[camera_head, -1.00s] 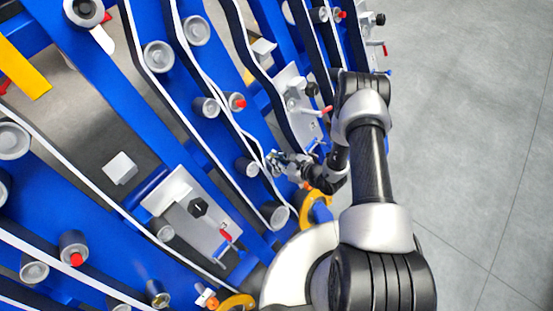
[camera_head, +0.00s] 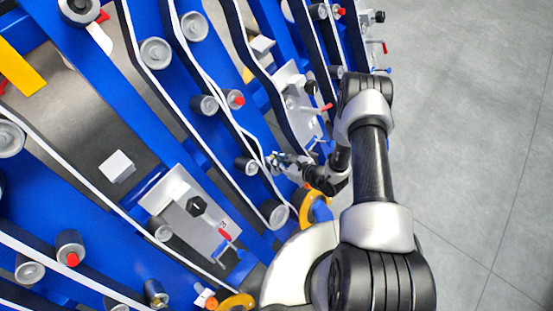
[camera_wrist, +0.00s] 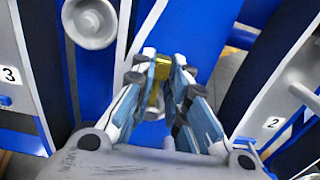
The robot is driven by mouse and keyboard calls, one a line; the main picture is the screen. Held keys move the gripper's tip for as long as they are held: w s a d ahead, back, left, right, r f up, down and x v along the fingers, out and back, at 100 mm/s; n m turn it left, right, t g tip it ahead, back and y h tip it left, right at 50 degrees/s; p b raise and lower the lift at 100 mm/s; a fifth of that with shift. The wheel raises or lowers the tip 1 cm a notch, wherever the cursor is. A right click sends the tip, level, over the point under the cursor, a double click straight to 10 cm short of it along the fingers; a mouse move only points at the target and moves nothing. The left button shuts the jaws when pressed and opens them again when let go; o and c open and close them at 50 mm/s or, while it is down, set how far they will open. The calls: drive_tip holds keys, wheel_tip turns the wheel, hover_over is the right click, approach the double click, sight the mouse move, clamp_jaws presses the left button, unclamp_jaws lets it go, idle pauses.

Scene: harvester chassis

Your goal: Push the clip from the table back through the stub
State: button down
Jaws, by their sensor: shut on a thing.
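My gripper (camera_head: 275,158) is at the blue chassis, beside the belts and rollers, at the middle of the head view. In the wrist view my gripper (camera_wrist: 160,68) is shut on a small gold-yellow piece, which looks like the clip (camera_wrist: 159,72). The clip sits between the fingertips, in front of a blue panel. A grey round end (camera_wrist: 154,110) shows between the fingers lower down; it may be the stub, but I cannot tell. I cannot tell whether the clip touches a stub. In the head view the clip is too small to make out.
A grey roller (camera_wrist: 90,18) stands at the upper left of the wrist view. Plates marked 3 (camera_wrist: 10,75) and 2 (camera_wrist: 273,124) flank my gripper. Black-and-white belts and several rollers, such as one (camera_head: 247,166), crowd the chassis. The grey floor (camera_head: 470,130) at right is clear.

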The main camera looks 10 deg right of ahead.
drive_tip(key=shift+s+d+f+b, duration=0.25)
drive_tip(key=shift+f+b, duration=0.1)
drive_tip(key=shift+f, duration=0.3)
drive_tip(key=shift+s+d+f+b, duration=0.25)
drive_tip(key=shift+f+b, duration=0.1)
drive_tip(key=shift+f, duration=0.25)
drive_tip(key=c, duration=1.5)
unclamp_jaws()
drive_tip(key=shift+r, duration=0.1)
drive_tip(key=v, duration=1.2)
